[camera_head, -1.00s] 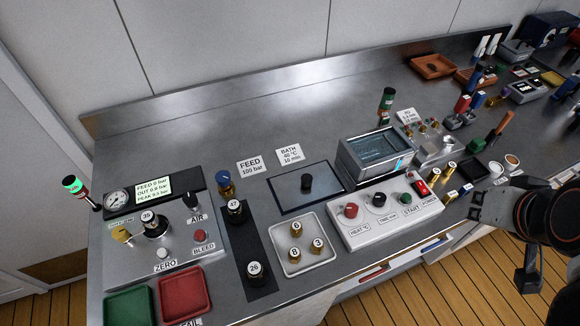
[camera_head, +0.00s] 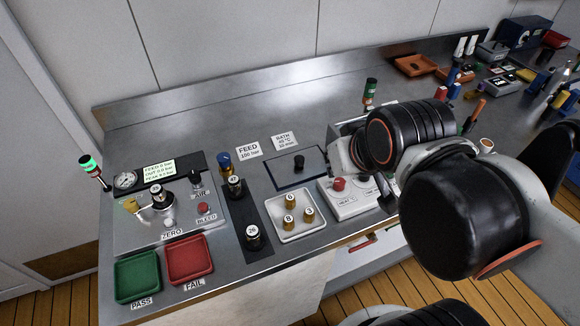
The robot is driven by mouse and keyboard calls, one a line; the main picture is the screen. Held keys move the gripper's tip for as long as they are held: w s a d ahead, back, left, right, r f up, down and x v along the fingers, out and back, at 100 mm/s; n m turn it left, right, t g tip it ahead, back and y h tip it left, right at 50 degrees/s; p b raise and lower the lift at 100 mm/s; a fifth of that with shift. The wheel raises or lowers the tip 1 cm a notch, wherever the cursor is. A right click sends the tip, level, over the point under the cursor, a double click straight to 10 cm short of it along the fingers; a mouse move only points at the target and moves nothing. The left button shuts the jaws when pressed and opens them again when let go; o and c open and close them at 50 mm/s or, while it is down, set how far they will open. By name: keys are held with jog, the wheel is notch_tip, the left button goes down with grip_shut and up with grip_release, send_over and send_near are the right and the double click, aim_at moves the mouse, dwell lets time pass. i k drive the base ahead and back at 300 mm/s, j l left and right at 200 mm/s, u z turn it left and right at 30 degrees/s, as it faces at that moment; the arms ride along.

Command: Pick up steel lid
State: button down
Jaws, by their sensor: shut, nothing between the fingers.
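The steel lid (camera_head: 283,178) is a dark, flat rectangular plate with a black knob (camera_head: 299,162) in its middle. It lies flat on the steel bench, left of the bath. My gripper (camera_head: 386,200) is partly hidden behind my own arm. It is shut and empty, to the right of the lid and apart from it, over the right part of the white heater control box. My arm hides most of the bath (camera_head: 336,131); only its left edge shows.
The white control box (camera_head: 345,203) with a red knob stands just right of the lid. A white tray (camera_head: 299,229) with several brass fittings lies in front of it. FEED (camera_head: 248,150) and BATH (camera_head: 285,140) cards stand behind. The bench behind these is clear.

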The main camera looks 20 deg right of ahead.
aim_at(296, 167)
jog(key=k, duration=0.6)
jog(key=z, duration=0.4)
jog(key=j+z, duration=0.15)
jog(key=z, duration=0.65)
jog(key=k+j+z, duration=0.1)
jog(key=z, duration=0.3)
jog(key=k+j, duration=0.15)
jog(key=j, duration=0.25)
jog(key=k+j, duration=0.2)
jog(key=j, duration=0.2)
jog(key=k+j, duration=0.15)
jog(key=j, duration=0.25)
jog(key=k+j, duration=0.15)
jog(key=j, duration=0.25)
jog(key=k+j, duration=0.15)
jog(key=j, duration=0.25)
jog(key=k+j, duration=0.2)
jog(key=j, duration=0.2)
jog(key=k+j, duration=0.15)
jog(key=j, duration=0.2)
